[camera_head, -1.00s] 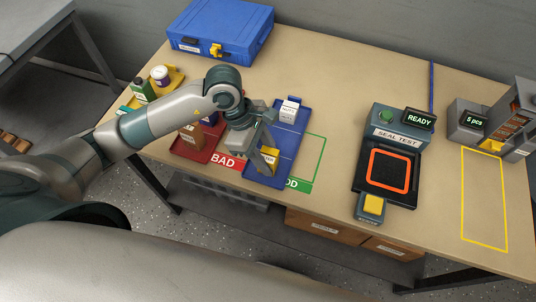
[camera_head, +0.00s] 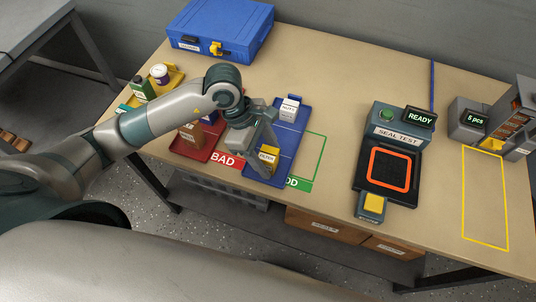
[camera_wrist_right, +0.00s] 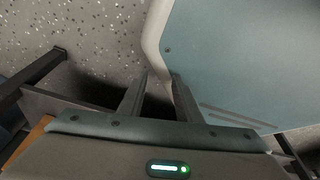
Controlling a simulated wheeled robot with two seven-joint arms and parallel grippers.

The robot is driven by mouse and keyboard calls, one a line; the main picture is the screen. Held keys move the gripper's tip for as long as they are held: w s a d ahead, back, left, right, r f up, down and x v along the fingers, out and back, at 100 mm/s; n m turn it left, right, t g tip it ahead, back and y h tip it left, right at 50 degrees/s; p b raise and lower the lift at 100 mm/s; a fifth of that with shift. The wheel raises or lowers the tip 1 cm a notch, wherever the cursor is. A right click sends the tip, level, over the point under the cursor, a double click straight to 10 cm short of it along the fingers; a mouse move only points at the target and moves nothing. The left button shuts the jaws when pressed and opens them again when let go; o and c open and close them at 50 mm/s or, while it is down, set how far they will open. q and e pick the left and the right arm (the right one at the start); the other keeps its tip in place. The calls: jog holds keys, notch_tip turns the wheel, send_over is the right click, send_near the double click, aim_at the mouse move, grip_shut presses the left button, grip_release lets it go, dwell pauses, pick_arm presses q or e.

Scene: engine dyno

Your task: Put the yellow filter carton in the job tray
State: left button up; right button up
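The yellow filter carton (camera_head: 268,157), labelled FILTER, stands in the near part of the blue tray (camera_head: 286,148). My left gripper (camera_head: 262,148) is right beside the carton, pointing down over the tray's left side. Its fingers look spread, and the carton's labelled face shows clear of them. Whether a finger still touches the carton is hard to see. My right gripper (camera_wrist_right: 158,75) shows only in the right wrist view, with two fingers apart and nothing between them.
A white carton (camera_head: 289,108) stands at the blue tray's far end. A red tray (camera_head: 190,153) marked BAD holds a brown carton (camera_head: 191,134) on the left.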

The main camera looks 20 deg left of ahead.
aim_at(265, 152)
pick_arm(q)
jog(key=shift+r, duration=0.1)
pick_arm(e)
jog(key=shift+s, duration=0.2)
pick_arm(q)
jog(key=shift+v, duration=0.75)
jog(key=b+v, duration=0.1)
jog(key=v, duration=0.1)
jog(key=shift+a+r, duration=0.15)
jog(key=shift+r, duration=0.2)
jog(key=b+v, duration=0.2)
jog(key=v, duration=0.5)
jog(key=shift+r, duration=0.4)
pick_arm(e)
jog(key=w+a+r+t, duration=0.2)
jog(key=w+a, duration=0.2)
jog(key=w, duration=0.6)
jog(key=shift+t+y, duration=0.4)
pick_arm(q)
jog(key=shift+s+a, duration=0.1)
jog(key=shift+a, duration=0.1)
